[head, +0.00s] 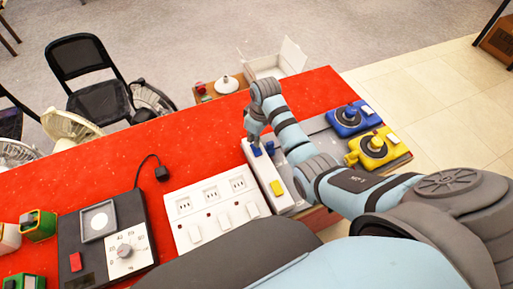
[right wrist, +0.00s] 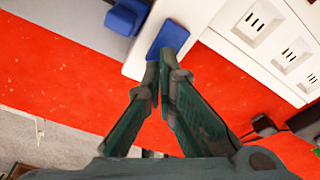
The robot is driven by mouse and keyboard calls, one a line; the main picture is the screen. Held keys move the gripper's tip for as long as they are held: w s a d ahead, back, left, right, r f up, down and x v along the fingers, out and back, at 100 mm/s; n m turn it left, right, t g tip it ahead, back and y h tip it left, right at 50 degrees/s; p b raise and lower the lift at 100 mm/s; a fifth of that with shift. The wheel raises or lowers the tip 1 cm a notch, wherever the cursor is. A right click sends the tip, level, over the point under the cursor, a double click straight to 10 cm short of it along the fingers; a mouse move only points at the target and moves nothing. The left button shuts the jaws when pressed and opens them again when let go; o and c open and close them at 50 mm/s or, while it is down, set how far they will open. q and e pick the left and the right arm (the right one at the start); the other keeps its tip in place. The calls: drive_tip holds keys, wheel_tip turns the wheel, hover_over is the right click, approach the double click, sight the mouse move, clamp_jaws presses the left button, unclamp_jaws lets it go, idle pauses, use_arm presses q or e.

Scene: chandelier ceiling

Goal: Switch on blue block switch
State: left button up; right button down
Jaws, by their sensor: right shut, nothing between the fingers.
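The white switch panel (head: 265,173) lies on the red table, with a blue block switch (head: 256,151) at its far end and a yellow block (head: 277,188) at its near end. My right gripper (head: 253,138) is shut and empty, pointing down at the blue block. In the right wrist view the fingertips (right wrist: 163,72) are at the lower edge of the blue block (right wrist: 169,38); I cannot tell whether they touch it. A second blue block (right wrist: 124,18) sits on a grey surface beside the panel. My left gripper is not in view.
A white socket panel (head: 212,208) and a dark box with a dial (head: 123,250) stand to the left. Blue (head: 350,117) and yellow (head: 375,147) devices sit at the right. The red tabletop (head: 200,135) behind the socket panel is mostly clear.

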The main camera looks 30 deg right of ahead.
drive_tip(key=shift+s+f+b, duration=0.1)
drive_tip(key=shift+f+b, duration=0.35)
drive_tip(key=shift+f, duration=0.45)
wheel_tip(320, 180, up, 3)
drive_tip(key=p, duration=0.3)
drive_tip(key=shift+r, duration=0.35)
drive_tip(key=shift+r+b, duration=0.3)
drive_tip(key=shift+r, duration=1.4)
drive_tip(key=shift+a+f, duration=0.1)
